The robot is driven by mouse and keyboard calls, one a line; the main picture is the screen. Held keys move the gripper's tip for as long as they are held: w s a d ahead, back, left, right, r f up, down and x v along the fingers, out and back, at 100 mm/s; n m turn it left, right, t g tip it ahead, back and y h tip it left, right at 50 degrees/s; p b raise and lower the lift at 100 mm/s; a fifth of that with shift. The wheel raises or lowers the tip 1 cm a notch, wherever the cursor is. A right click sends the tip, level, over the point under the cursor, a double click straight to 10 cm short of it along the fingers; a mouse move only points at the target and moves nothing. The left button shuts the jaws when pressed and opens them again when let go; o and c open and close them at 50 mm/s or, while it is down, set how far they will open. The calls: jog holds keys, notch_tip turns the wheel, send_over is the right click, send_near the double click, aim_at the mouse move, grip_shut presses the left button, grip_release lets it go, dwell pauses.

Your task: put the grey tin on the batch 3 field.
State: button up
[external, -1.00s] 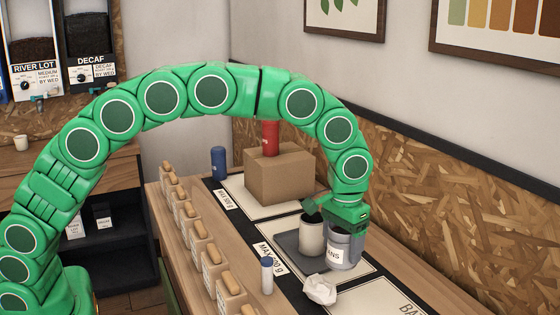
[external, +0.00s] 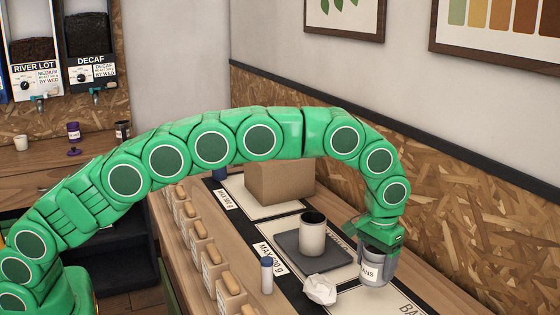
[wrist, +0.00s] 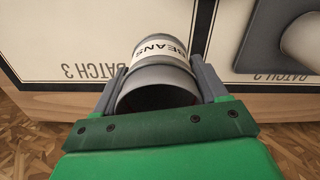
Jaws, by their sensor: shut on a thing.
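The grey tin (external: 375,270) has a white label reading "BEANS". My gripper (external: 382,246) is shut on it and holds it upright near the strip between two pale fields. The near field (external: 375,299), whose printed name is cut to "BA" in the external view, lies just below and in front of the tin. In the wrist view the tin (wrist: 160,72) sits between my fingers, its dark open mouth facing the camera. A field marked "BATCH 3" (wrist: 50,50) shows left of it there. I cannot tell whether the tin touches the surface.
A cream cup (external: 312,236) stands on a dark grey pad (external: 291,248) left of the tin. A cardboard box (external: 280,183) stands behind. The near field's visible part is clear.

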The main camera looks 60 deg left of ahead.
jog(key=shift+w+d+f, duration=0.15)
jog(key=shift+w+f, duration=0.4)
jog(key=shift+w+d+f, duration=0.1)
jog(key=shift+w+f, duration=0.15)
jog(key=shift+f, duration=0.1)
jog(key=shift+w+d+f, duration=0.1)
jog(key=shift+w+f, duration=0.1)
jog(key=shift+f, duration=0.15)
jog(key=shift+w+f, duration=0.1)
jog(key=shift+f, duration=1.4)
jog(key=shift+f, duration=0.15)
jog(key=o, duration=1.1)
